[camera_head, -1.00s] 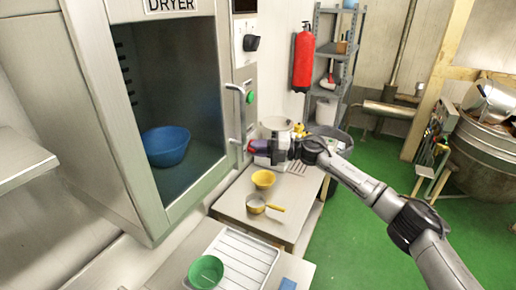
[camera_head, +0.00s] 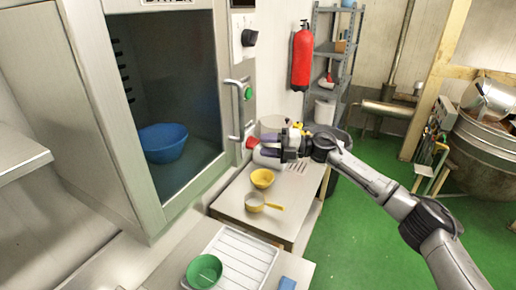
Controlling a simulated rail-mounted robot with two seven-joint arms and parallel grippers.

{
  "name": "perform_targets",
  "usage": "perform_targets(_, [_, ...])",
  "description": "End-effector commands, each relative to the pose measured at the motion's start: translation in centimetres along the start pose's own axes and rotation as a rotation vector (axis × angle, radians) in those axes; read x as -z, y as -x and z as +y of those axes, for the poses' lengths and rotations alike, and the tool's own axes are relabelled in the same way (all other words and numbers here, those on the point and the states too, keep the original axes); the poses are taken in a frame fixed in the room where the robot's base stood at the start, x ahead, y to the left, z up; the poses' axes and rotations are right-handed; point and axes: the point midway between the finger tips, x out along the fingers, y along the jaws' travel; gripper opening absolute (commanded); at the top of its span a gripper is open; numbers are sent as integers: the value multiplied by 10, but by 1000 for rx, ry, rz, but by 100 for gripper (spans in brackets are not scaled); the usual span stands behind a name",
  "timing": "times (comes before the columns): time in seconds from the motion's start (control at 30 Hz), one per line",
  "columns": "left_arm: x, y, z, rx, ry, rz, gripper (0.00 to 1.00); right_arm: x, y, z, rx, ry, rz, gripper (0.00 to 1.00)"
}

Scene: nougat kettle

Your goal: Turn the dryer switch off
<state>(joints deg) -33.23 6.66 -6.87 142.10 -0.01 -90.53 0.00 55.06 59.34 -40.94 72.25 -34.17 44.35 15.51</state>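The dryer (camera_head: 152,222) stands at the left, with a blue bowl (camera_head: 163,142) inside its dark chamber. On its right front strip, a black rotary switch (camera_head: 250,38) sits on a white plate. A green button (camera_head: 248,93) is lower down, beside the door handle (camera_head: 236,112). A small red part (camera_head: 251,142) shows below it, close to my fingertips. My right gripper (camera_head: 261,147) is beside the lower end of the strip, well below the black switch. Its two purple fingers look apart, with nothing seen between them. My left gripper is out of view.
A green bowl (camera_head: 204,271) stands on a white rack (camera_head: 247,258). A red extinguisher (camera_head: 302,57) hangs behind. Green floor is free at right.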

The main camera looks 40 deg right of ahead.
Motion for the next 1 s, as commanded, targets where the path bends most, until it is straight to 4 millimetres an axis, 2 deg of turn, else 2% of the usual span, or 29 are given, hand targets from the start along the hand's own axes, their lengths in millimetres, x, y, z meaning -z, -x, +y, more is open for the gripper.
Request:
perform_targets(0.03, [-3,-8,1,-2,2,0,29,-1,12,-6,2,1,-4,39])
perform_targets(0.2, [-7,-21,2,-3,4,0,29,0,47,-5,2,0,-3,39])
perform_targets(0.5, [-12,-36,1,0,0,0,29,0,90,-3,1,-1,-1,39])
perform_targets(0.7, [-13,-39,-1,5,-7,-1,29,0,103,-1,1,0,1,39])
perform_targets(1.0, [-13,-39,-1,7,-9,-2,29,0,105,0,0,0,1,39])
